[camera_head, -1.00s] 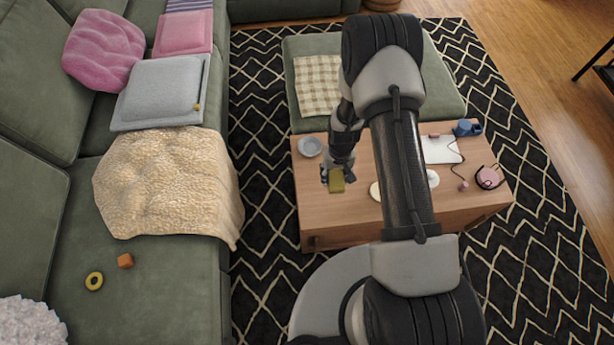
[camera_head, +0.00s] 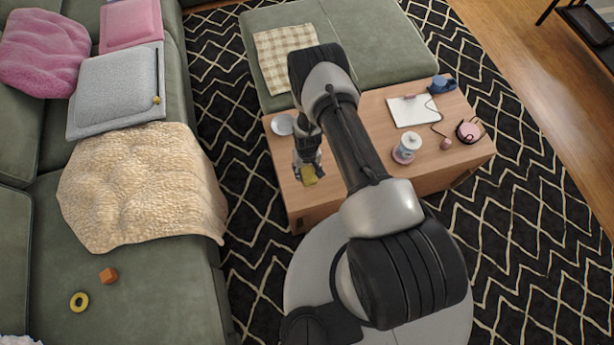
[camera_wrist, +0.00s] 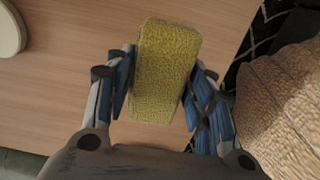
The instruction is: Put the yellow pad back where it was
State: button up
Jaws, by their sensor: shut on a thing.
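The yellow pad (camera_head: 309,174) is a small rough-textured block. My gripper (camera_head: 307,168) is shut on it over the left part of the wooden coffee table (camera_head: 340,160). In the wrist view the yellow pad (camera_wrist: 165,70) sits between the two blue-padded fingers (camera_wrist: 160,85), one on each long side. Its far end sticks out past the fingertips. The wood surface lies beneath it; I cannot tell the exact gap.
The green sofa (camera_head: 150,290) with a cream throw (camera_head: 140,190) stands left.

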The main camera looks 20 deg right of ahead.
aim_at(307, 175)
jog(key=shift+f+b, duration=0.85)
jog(key=shift+f, duration=1.35)
jog(key=shift+f, duration=0.2)
jog(key=o, duration=0.9)
jog(key=shift+o, duration=0.2)
jog(key=shift+r, duration=0.1)
